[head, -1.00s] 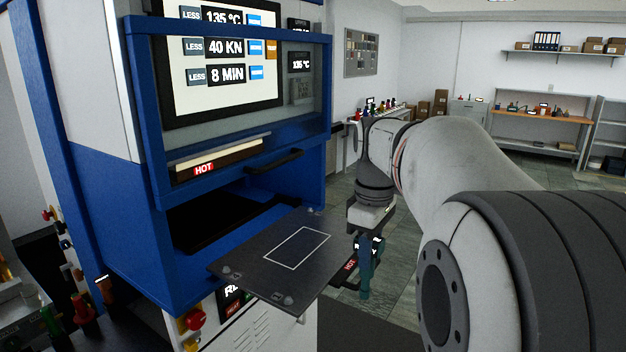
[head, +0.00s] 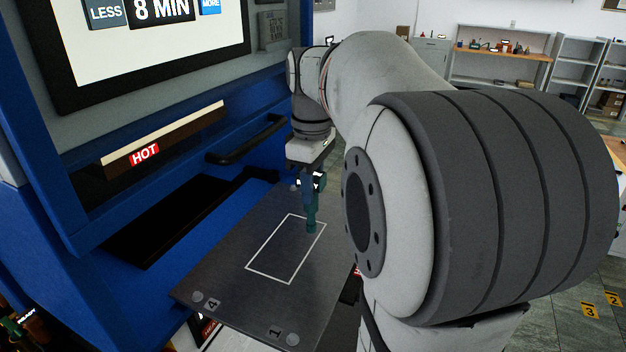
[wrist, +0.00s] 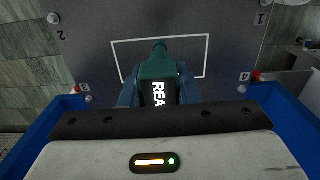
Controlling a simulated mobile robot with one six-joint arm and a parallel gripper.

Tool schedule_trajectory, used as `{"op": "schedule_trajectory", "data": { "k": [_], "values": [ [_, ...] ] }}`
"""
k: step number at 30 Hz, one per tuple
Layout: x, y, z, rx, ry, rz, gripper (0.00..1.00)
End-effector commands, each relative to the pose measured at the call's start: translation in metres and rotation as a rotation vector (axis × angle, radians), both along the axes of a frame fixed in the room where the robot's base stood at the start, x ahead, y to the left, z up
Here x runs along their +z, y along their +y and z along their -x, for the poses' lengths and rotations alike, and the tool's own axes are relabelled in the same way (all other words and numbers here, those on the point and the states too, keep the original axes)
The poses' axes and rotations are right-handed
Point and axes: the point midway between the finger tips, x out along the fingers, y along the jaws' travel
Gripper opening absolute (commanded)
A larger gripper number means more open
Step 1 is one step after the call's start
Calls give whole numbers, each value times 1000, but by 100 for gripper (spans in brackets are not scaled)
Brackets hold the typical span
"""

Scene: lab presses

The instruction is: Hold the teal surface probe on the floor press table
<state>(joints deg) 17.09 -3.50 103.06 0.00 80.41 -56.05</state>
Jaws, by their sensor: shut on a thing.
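The teal surface probe (head: 311,212) is held upright with its tip pointing down at the dark press table (head: 225,285). My gripper (head: 312,182) is shut on the probe's body. In the head view the tip appears near the far right edge of the white outlined rectangle on the table. In the wrist view the probe (wrist: 158,68) shows between my gripper's fingers (wrist: 158,88), with a dark label, partly hidden, reading "REA". The tip lies over the rectangle there. I cannot tell whether the tip touches the table.
The blue press (head: 100,205) stands to the left, with a red HOT label (head: 144,155) and a black handle (head: 245,142) near my gripper. A dark opening (head: 180,220) lies behind the table. Bolts and numbers mark the table's corners. Shelves stand far off at the right.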

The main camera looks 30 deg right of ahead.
Motion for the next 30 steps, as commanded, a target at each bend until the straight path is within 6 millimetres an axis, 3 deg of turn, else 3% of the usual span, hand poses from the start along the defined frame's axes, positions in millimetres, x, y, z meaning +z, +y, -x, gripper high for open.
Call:
{"op": "schedule_trajectory", "data": {
  "k": [15, 30],
  "values": [
    [-46, -5, 1, -12, 0, 0, 6],
    [-50, -6, 1, -13, 0, 0, 6]
  ]
}}
